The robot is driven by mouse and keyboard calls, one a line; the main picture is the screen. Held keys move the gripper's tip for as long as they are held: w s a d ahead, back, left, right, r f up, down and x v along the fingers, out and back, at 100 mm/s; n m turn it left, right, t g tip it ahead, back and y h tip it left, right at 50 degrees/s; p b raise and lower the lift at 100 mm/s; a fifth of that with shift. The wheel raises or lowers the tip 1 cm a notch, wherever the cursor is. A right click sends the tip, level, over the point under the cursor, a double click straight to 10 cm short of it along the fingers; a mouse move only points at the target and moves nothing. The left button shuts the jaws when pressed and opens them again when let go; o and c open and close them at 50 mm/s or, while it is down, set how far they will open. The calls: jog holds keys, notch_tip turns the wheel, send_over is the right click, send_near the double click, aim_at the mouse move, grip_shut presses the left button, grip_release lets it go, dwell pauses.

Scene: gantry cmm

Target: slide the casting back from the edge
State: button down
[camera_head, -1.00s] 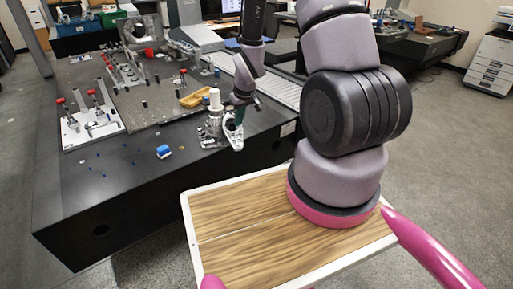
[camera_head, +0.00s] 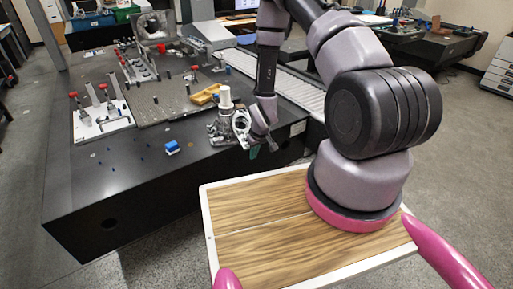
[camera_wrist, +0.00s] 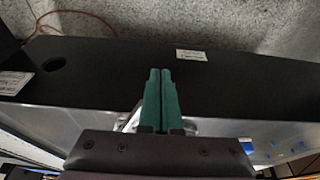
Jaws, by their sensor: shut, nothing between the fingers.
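The casting (camera_head: 222,127) is a silver-grey metal piece near the front right edge of the black table (camera_head: 110,195). It looks upright, with a white cylinder (camera_head: 225,97) at its top. A ringed metal part (camera_head: 241,123) shows on its right side, partly behind my wrist. My gripper (camera_head: 254,152) has green fingers, pointing down just right of the casting at the table's edge. I cannot tell whether they touch the casting. In the wrist view, the fingers (camera_wrist: 160,74) are together and empty, in front of the table's dark side. A little pale metal shows behind them.
A blue block (camera_head: 172,148) lies left of the casting. A clamp board (camera_head: 101,121) is at the left. A roller conveyor (camera_head: 296,88) runs behind my arm.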

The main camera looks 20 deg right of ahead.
jog(key=shift+w+a+r, duration=0.1)
jog(key=shift+w+a, duration=0.15)
jog(key=shift+w, duration=0.6)
jog(key=shift+w+a+r, duration=0.1)
jog(key=shift+w+a, duration=0.15)
jog(key=shift+w, duration=0.55)
